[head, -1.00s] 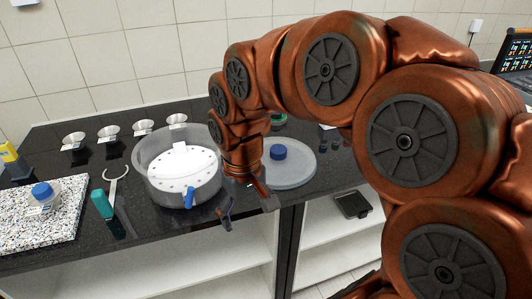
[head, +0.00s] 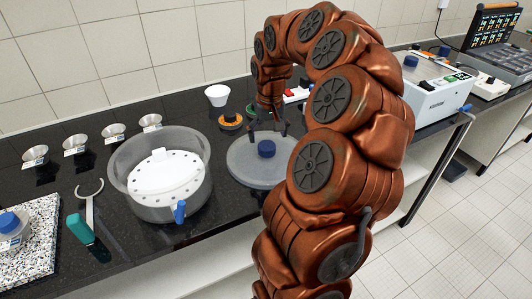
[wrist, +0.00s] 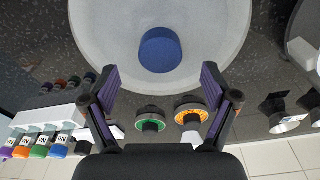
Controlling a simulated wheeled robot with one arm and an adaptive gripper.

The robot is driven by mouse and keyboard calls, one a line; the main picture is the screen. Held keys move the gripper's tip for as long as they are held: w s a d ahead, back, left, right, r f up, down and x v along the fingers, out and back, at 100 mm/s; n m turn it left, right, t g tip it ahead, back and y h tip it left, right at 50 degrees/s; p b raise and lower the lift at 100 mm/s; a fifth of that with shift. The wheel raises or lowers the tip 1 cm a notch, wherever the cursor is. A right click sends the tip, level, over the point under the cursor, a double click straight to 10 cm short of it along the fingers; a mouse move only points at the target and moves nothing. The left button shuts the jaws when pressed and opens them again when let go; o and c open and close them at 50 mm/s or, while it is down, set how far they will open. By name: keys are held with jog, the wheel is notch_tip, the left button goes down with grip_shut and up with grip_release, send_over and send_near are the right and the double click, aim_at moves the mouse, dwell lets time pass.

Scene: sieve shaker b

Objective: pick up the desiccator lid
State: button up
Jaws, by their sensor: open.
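The desiccator lid (head: 242,168) is a translucent disc with a blue knob (head: 266,149), lying on the black bench right of the desiccator bowl. In the wrist view the lid (wrist: 110,45) and its knob (wrist: 160,50) fill the top middle. My gripper (head: 267,130) is open and empty, just behind the knob in the head view. In the wrist view the knob lies beyond and between the spread fingertips of my gripper (wrist: 160,80), apart from both. My arm covers the lid's right edge in the head view.
The clear desiccator bowl (head: 150,207) with a white perforated plate stands left of the lid. Behind the lid are an orange-topped jar (head: 230,121) and a white cup (head: 217,96). A green-handled tool (head: 80,229) and several metal dishes lie left. A white machine (head: 435,90) stands right.

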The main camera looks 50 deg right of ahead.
aim_at(267, 145)
jog(key=shift+w+d+f+p, duration=0.1)
jog(key=shift+w+f+p, duration=0.2)
jog(key=shift+f, duration=0.6)
jog(key=shift+w+d+f+p, duration=0.1)
jog(key=shift+f+p, duration=0.3)
jog(key=shift+f, duration=0.5)
jog(key=shift+w+d+f+p, duration=0.15)
jog(key=shift+f+p, duration=0.2)
jog(key=shift+f, duration=0.55)
jog(key=shift+a, duration=0.1)
jog(key=c, duration=1.6)
